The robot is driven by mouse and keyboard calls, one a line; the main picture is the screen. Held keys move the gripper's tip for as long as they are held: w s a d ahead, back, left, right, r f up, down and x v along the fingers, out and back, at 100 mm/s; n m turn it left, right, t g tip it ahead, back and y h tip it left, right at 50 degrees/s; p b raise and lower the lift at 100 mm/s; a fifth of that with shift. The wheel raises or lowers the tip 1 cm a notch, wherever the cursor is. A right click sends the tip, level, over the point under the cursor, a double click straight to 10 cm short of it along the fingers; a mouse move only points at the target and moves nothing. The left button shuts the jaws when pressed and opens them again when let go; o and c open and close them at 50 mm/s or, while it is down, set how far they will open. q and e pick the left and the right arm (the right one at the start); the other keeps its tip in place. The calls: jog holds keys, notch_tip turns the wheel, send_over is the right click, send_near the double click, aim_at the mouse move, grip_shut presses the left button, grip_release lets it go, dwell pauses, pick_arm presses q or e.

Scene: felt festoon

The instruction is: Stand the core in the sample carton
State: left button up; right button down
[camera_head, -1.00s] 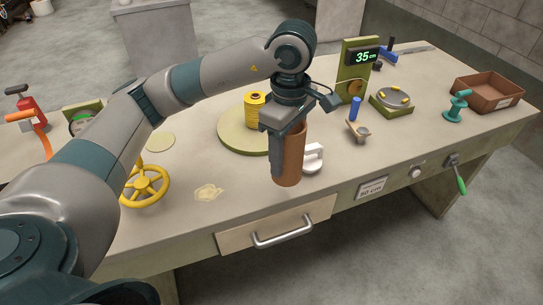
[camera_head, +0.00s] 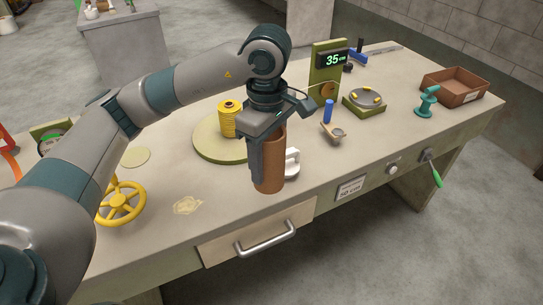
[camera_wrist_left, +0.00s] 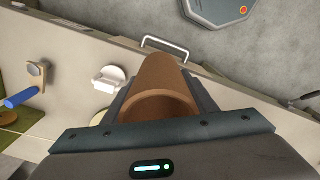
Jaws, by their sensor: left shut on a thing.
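The core is a brown, hollow, upright tube (camera_head: 268,165) over the front of the bench. My left gripper (camera_head: 266,140) is shut on its upper part. In the left wrist view the open top of the core (camera_wrist_left: 157,92) shows between the fingers. I cannot tell whether its lower end touches the bench top. The sample carton is likely the brown open-topped box (camera_head: 462,91) with a pale label, at the far right end of the bench, well apart from the core. My right gripper is not in view.
A white handled piece (camera_head: 292,163) stands close beside the core. A yellow spool (camera_head: 229,118) stands behind. The front right bench top is fairly clear.

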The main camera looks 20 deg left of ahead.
pick_arm(q)
jog(key=s+m, duration=0.1)
jog(key=m, duration=0.4)
jog(key=s+f+m, duration=0.1)
jog(key=m, duration=0.4)
jog(key=s+f+m, duration=0.1)
jog(key=m, duration=0.4)
jog(key=shift+s+a+f+m, duration=0.15)
jog(key=shift+s+a+m, duration=0.15)
jog(key=shift+a, duration=0.1)
jog(key=shift+d, duration=0.1)
